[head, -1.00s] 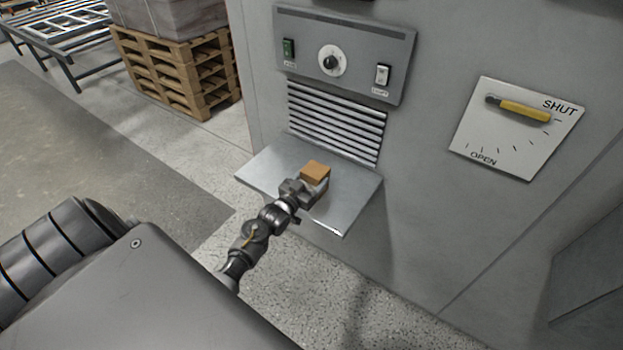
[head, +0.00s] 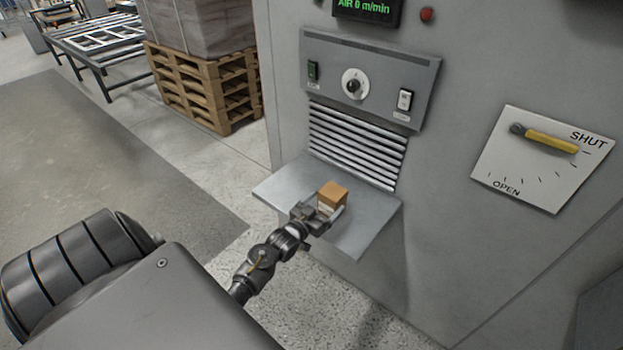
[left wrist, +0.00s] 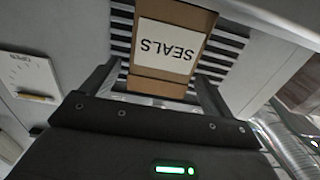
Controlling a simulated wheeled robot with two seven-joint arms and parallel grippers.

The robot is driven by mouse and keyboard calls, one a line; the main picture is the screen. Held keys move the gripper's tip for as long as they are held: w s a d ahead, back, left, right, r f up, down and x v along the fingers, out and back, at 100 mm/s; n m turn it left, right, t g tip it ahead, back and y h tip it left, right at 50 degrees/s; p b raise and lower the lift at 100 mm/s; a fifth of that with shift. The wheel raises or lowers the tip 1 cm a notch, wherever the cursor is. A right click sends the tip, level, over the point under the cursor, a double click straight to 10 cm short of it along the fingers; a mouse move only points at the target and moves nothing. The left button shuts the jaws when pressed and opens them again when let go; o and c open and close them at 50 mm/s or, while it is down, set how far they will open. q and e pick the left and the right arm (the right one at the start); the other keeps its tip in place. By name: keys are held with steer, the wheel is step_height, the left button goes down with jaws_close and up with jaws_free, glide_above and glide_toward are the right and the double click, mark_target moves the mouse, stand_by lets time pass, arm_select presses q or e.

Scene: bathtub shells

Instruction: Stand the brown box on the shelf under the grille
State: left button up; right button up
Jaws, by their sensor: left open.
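The brown box (head: 334,191) is on the grey metal shelf (head: 374,212) under the slatted grille (head: 356,142). The box looks upright. Its white label reads SEALS, upside down in the left wrist view (left wrist: 170,50). My left gripper (head: 328,211) is at the near side of the box, open, with a finger on either side of it. In the left wrist view the fingers (left wrist: 158,88) flank the box, with a gap showing at the left. The box's underside is hidden. My right gripper is not in view.
Above the grille is a control panel (head: 370,78) with a knob and switches, under a lit display (head: 367,9). A yellow lever (head: 551,140) on a white plate points to SHUT at right. Stacked pallets (head: 207,88) stand at the back left. The shelf is bare around the box.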

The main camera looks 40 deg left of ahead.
arm_select(q)
steer(key=s+b, duration=0.1)
steer(key=s, duration=0.8)
steer(key=shift+s, duration=0.3)
steer(key=shift+d, duration=0.1)
steer(key=s+d+f+g, duration=0.2)
steer(key=s+f+g, duration=0.15)
steer(key=f, duration=0.55)
steer(key=s+d+f+g, duration=0.2)
steer(key=s+d+f, duration=0.15)
steer(key=f, duration=0.55)
steer(key=s+d+f+g, duration=0.15)
steer(key=s+f, duration=0.25)
steer(key=f, duration=0.6)
steer(key=s+d+f+m+g, duration=0.1)
steer(key=s+f+g, duration=0.4)
steer(key=s, duration=1)
steer(key=s+d+f+m+g, duration=0.1)
steer(key=s+d+f+g, duration=0.2)
steer(key=s+f, duration=0.9)
steer(key=s+g, duration=0.2)
steer(key=s, duration=0.1)
steer(key=shift+s+d+m, duration=0.15)
steer(key=shift+d+m, duration=0.15)
steer(key=shift+f+b, duration=0.2)
steer(key=shift+b, duration=0.15)
